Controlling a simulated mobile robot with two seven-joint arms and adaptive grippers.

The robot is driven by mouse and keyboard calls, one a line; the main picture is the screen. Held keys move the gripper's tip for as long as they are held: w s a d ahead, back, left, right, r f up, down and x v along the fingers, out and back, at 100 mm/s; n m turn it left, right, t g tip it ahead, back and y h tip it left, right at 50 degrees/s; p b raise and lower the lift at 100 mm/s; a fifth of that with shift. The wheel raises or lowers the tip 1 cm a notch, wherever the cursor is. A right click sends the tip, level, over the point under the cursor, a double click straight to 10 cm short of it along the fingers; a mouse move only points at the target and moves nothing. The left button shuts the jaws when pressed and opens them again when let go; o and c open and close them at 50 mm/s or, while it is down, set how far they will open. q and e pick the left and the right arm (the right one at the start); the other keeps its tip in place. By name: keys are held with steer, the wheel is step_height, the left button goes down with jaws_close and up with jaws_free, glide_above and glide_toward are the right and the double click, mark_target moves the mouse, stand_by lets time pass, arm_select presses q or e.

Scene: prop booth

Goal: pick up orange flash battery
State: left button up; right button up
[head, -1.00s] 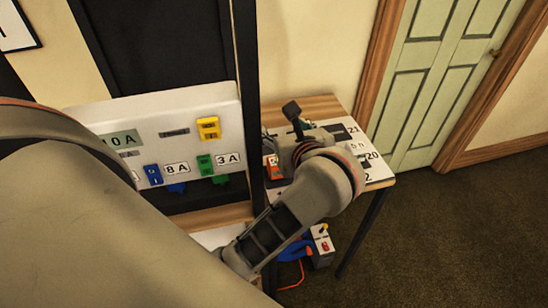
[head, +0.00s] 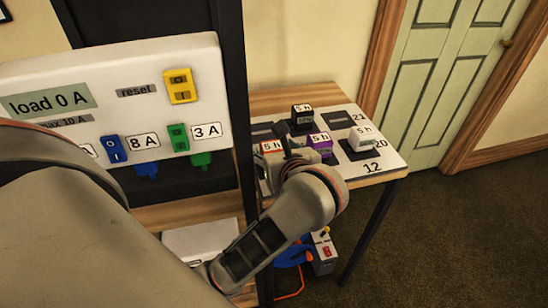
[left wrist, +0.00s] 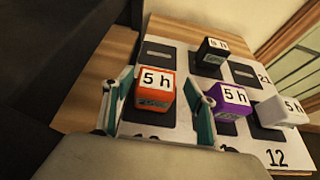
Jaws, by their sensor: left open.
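The orange flash battery (left wrist: 154,92), a small block with a white top marked "5 h", stands upright on a dark pad of the white board. In the head view the orange battery (head: 270,147) shows just left of my left gripper (head: 285,150), partly hidden by it. In the left wrist view my left gripper (left wrist: 160,80) is open, with one teal-padded finger on each side of the orange battery in the picture. I cannot tell how far the fingertips are from it. My right gripper is not in view.
A purple battery (left wrist: 232,101) stands close beside the right finger. A black battery (left wrist: 211,52) is behind, and a white battery (left wrist: 280,112) is farther right. The white board (head: 391,163) lies on a wooden table. A dark post (head: 231,60) and a switch panel (head: 60,75) stand left.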

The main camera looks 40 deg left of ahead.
mark_target(268, 143)
arm_select(q)
steer(key=b+x, duration=0.1)
steer(key=x, duration=0.1)
steer(key=b+x, duration=0.1)
steer(key=x, duration=0.1)
steer(key=shift+a+f, duration=0.2)
steer(key=shift+a, duration=0.2)
steer(key=shift+w+a, duration=0.2)
steer(key=shift+r, duration=0.1)
steer(key=c, duration=1.5)
